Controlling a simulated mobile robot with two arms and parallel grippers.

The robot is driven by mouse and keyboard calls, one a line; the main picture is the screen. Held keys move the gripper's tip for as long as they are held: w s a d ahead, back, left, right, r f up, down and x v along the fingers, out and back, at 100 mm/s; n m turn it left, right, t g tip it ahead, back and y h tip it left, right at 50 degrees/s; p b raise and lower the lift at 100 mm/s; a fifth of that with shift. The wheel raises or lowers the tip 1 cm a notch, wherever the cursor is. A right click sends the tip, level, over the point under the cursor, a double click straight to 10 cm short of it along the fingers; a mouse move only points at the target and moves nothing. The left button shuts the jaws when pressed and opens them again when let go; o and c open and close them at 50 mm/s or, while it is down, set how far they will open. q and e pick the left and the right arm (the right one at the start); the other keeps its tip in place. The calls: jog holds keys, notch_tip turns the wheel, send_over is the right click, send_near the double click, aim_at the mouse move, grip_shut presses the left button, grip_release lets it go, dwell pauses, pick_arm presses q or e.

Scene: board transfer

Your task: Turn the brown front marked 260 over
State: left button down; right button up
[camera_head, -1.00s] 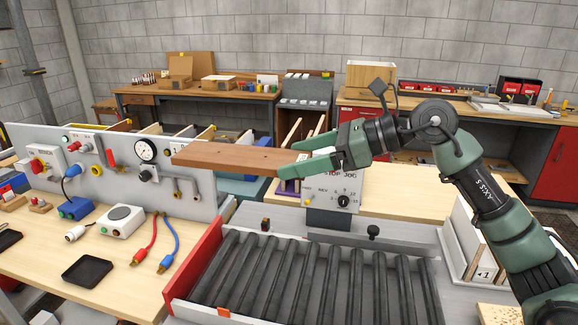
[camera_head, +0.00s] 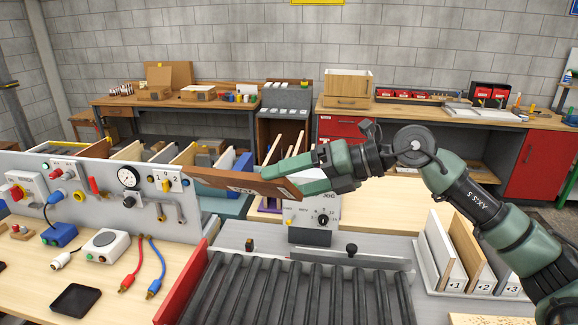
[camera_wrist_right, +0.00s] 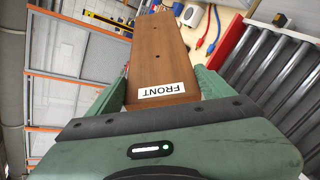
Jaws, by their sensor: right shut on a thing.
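The brown front (camera_head: 240,186) is a flat wooden board held in the air above the far end of the roller conveyor. It reaches out to the left from my right gripper (camera_head: 293,178), which is shut on its right end. In the head view the board is tilted, and a white label shows on the face towards me. A number 260 is not readable. My left gripper is not in view.
The roller conveyor (camera_head: 300,290) with a red side rail lies below. A grey panel (camera_head: 100,195) with gauge and switches stands left, close to the board's free end. A control box (camera_head: 310,220) stands behind the conveyor. Numbered upright slots (camera_head: 470,255) stand right.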

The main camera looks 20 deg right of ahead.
jog(key=m+p, duration=0.1)
jog(key=m, duration=0.1)
jog(key=m+p, duration=0.1)
jog(key=p, duration=0.1)
jog(key=m+p, duration=0.1)
jog(key=m, duration=0.1)
jog(key=shift+r+m+p, duration=0.3)
jog(key=shift+p, duration=0.1)
jog(key=shift+f+m+p, duration=0.2)
jog(key=shift+m+p, duration=0.3)
jog(key=shift+m, duration=0.2)
jog(key=shift+m+p, duration=0.3)
jog(key=shift+m, duration=0.1)
jog(key=m, duration=0.7)
jog(key=shift+m, duration=0.4)
jog(key=m, duration=0.4)
jog(key=shift+m, duration=0.4)
jog(key=m, duration=0.4)
jog(key=shift+w+f, duration=0.1)
